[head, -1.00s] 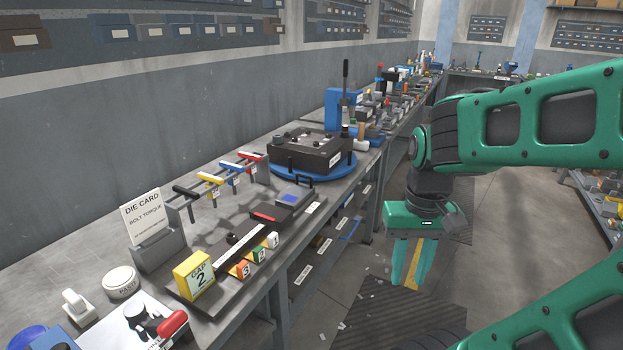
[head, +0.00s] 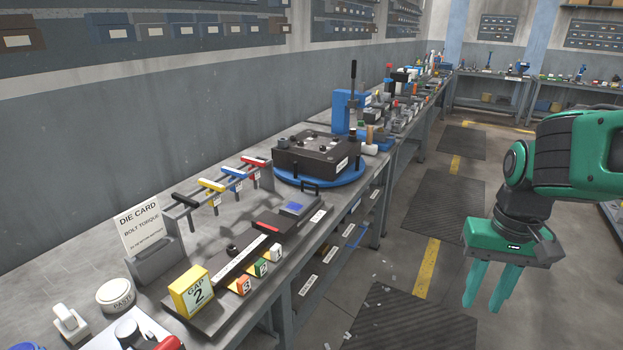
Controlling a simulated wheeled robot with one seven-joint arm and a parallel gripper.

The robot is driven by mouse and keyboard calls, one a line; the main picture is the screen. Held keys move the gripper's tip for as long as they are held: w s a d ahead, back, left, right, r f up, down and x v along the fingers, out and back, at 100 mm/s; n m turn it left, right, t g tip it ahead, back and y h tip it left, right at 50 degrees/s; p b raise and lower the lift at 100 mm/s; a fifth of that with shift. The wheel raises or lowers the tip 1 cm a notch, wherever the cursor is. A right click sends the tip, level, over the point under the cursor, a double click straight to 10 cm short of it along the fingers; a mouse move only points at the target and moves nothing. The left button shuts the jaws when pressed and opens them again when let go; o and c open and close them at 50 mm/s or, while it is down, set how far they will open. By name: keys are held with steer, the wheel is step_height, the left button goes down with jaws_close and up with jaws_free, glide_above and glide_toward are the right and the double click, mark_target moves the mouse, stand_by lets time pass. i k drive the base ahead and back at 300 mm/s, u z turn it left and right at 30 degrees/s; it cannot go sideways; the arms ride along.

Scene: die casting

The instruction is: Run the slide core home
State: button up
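On the bench a dark slide fixture plate (head: 208,322) carries a long track with a white label strip (head: 243,256), a black knob (head: 231,249) and a dark block with a red stripe (head: 268,228). A block with a blue top (head: 294,208) sits at its far end. I cannot tell for certain which part is the slide core. A yellow sign reading GAP 2 (head: 191,291) stands at the near end, with small numbered tags (head: 243,285) along the front edge. My gripper (head: 487,304) hangs over the aisle, right of the bench, fingers apart and empty.
A black die block (head: 316,153) sits on a blue round base (head: 345,177) farther back. Coloured T-handles (head: 212,186) stand in a rack behind the fixture. A die card (head: 141,226) and a PASTE tub (head: 115,295) are at the left. The aisle floor is clear except for mats and scraps.

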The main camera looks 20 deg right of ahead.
mark_target(301, 204)
steer(key=z, duration=0.05)
steer(key=i, duration=1)
steer(key=u, duration=0.05)
